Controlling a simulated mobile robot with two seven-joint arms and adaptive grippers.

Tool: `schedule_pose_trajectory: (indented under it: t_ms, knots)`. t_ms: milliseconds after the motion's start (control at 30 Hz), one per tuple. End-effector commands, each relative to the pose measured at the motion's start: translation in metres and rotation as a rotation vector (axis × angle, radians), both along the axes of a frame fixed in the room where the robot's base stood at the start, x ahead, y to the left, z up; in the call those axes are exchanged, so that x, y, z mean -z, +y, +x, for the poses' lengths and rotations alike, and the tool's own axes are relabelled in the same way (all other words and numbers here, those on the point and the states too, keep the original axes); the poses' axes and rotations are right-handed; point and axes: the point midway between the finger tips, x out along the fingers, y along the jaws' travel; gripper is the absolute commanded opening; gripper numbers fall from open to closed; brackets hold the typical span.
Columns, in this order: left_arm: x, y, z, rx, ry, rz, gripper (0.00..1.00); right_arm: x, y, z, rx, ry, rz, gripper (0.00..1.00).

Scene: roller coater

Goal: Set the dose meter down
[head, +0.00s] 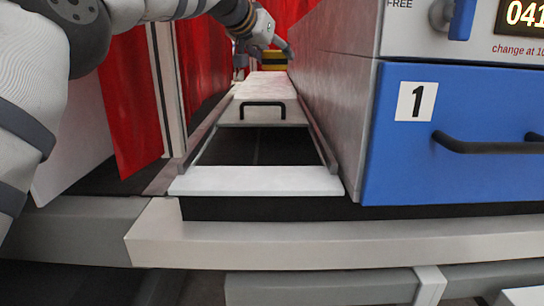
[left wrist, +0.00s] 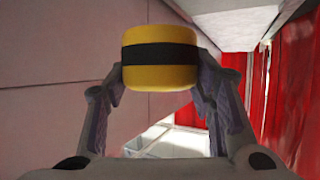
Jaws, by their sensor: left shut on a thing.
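The dose meter, a yellow block with a black band, shows in the left wrist view (left wrist: 160,75) between the fingertips. In the head view, it is small and far off at the top centre (head: 272,67), beyond the pale lid with the black handle. My left gripper (head: 266,58) is shut on it, with one finger at each side. Its fingers (left wrist: 162,78) also show in the left wrist view. I cannot tell whether the meter's underside touches anything. My right gripper is not in view.
A blue drawer front marked 1 (head: 380,165) and grey machine wall (head: 335,75) stand on the right. A narrow channel with a dark opening (head: 255,148) and a pale handled lid (head: 265,88) runs along the wall. Red curtains (head: 132,95) hang on the left.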

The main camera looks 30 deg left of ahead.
Motion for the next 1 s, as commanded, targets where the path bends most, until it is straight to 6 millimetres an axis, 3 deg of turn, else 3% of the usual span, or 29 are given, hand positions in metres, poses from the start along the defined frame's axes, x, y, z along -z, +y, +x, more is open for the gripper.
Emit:
schedule_pose_trajectory:
  t_ms: [33,67,200,533,667,867,1000]
  knots:
    - [-0.005,-0.001,-0.008,0.001,-0.018,-0.003,0.15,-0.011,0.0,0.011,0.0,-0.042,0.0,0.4]
    - [0.004,0.0,-0.008,0.001,-0.018,-0.003,0.15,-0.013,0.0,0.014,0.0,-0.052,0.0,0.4]
    - [0.05,-0.001,-0.007,0.001,-0.015,-0.003,0.15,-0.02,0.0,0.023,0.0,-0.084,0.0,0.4]
    - [0.156,0.0,-0.003,0.0,-0.004,-0.002,0.15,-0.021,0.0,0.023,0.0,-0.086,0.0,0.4]
    - [0.181,-0.001,-0.002,0.0,-0.006,-0.003,0.15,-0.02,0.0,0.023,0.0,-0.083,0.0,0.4]
    - [0.201,-0.001,-0.002,0.0,-0.006,-0.002,0.15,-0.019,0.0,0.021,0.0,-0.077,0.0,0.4]
    - [0.237,0.0,-0.002,0.0,0.001,-0.002,0.15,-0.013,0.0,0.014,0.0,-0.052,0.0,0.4]
